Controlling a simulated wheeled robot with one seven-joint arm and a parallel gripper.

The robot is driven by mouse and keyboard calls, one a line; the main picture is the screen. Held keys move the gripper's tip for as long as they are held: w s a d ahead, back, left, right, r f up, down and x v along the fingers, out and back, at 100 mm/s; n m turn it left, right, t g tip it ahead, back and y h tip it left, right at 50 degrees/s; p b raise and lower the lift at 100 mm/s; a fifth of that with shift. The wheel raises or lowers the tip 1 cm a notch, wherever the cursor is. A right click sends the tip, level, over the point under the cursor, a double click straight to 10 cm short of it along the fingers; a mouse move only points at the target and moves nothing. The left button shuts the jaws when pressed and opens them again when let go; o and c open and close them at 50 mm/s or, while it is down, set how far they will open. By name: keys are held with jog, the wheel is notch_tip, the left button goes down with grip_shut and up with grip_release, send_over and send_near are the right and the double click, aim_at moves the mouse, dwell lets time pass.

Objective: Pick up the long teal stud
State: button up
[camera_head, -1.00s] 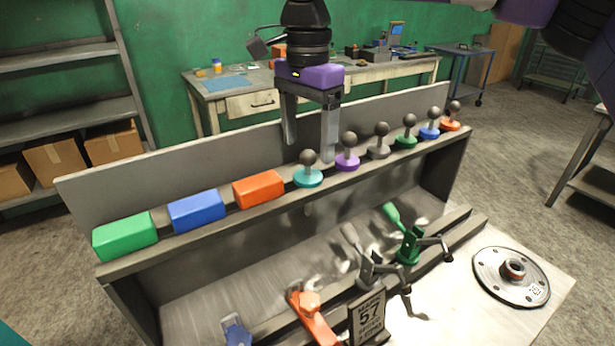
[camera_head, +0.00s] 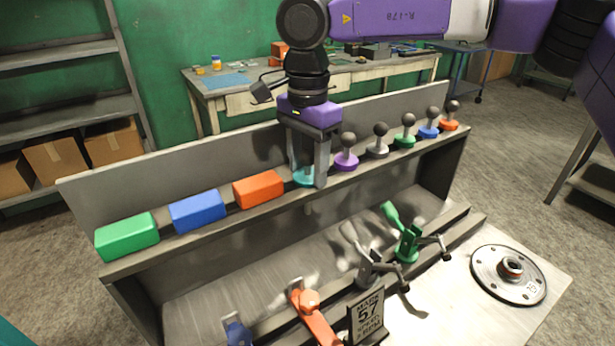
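The teal stud (camera_head: 303,177) stands in the rack's upper rail, with its round teal base showing. Its grey ball knob and stem are mostly hidden by my gripper. My gripper (camera_head: 307,176) points straight down over this stud, one finger on its left and one on its right, with the fingertips down near the teal base. The gap between the fingers looks narrow, but I cannot tell whether they touch the stud.
A purple stud (camera_head: 346,160) stands close to my right finger, with several more studs beyond it. An orange block (camera_head: 258,189) sits to the left, then blue (camera_head: 197,211) and green (camera_head: 127,235) blocks. A back panel (camera_head: 190,163) rises behind the rail.

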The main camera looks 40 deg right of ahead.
jog(key=c, duration=0.3)
jog(key=shift+r, duration=0.1)
notch_tip(320, 180, up, 20)
jog(key=p, duration=1.4)
jog(key=shift+d, duration=0.1)
dwell(0.4)
